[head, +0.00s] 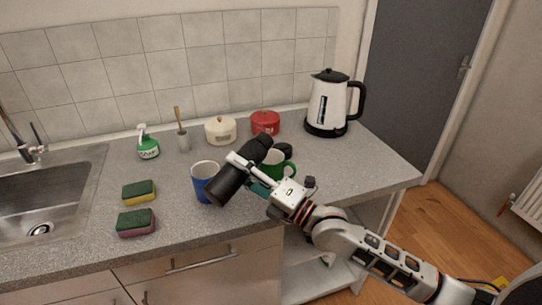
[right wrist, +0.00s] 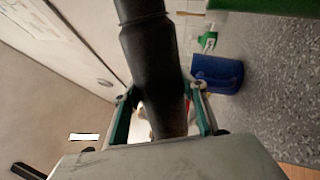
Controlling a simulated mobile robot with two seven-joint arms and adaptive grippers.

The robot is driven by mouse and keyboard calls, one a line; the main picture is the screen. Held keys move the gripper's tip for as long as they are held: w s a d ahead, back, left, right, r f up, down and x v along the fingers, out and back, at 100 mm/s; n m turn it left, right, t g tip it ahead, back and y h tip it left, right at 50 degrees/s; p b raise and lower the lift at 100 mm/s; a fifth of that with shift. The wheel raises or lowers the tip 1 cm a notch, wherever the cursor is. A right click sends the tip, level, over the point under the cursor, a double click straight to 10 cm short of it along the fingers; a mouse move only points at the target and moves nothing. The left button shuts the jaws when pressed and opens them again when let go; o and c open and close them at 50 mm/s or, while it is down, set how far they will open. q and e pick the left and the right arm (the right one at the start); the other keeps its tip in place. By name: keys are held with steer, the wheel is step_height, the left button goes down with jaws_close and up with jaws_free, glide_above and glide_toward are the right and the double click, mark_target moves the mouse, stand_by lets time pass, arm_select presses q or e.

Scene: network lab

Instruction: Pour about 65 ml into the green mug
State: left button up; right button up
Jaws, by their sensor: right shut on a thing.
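A black bottle-like vessel (head: 230,184) is held in my right gripper (head: 262,163). It is tilted in the head view, its thick end toward the lower left near the blue mug. The right wrist view shows the black vessel (right wrist: 153,60) between the two fingers (right wrist: 163,112). The green mug (head: 288,167) stands on the counter behind my gripper and is partly hidden by it. A green surface (right wrist: 262,6) at the top edge of the right wrist view is probably that mug. No liquid stream can be made out. My left gripper is out of view.
A blue mug (head: 202,184) stands just left of the vessel. Two sponges (head: 137,222), a soap bottle (head: 148,148), a white pot (head: 220,131), a red pot (head: 265,122) and a kettle (head: 331,104) stand on the counter. The sink (head: 60,193) is at left.

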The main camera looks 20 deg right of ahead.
steer(key=shift+w+d+f+m, duration=0.15)
steer(key=shift+d+f+m, duration=0.05)
steer(key=shift+m, duration=0.5)
steer(key=shift+r+m+t+p, duration=0.3)
steer(key=shift+t+p, duration=0.1)
steer(key=shift+p, duration=0.1)
steer(key=shift+s+a, duration=0.25)
steer(key=shift+s+a+r+m+p, duration=0.1)
steer(key=shift+m+p, duration=0.2)
steer(key=shift+p, duration=0.1)
stand_by(0.7)
stand_by(0.4)
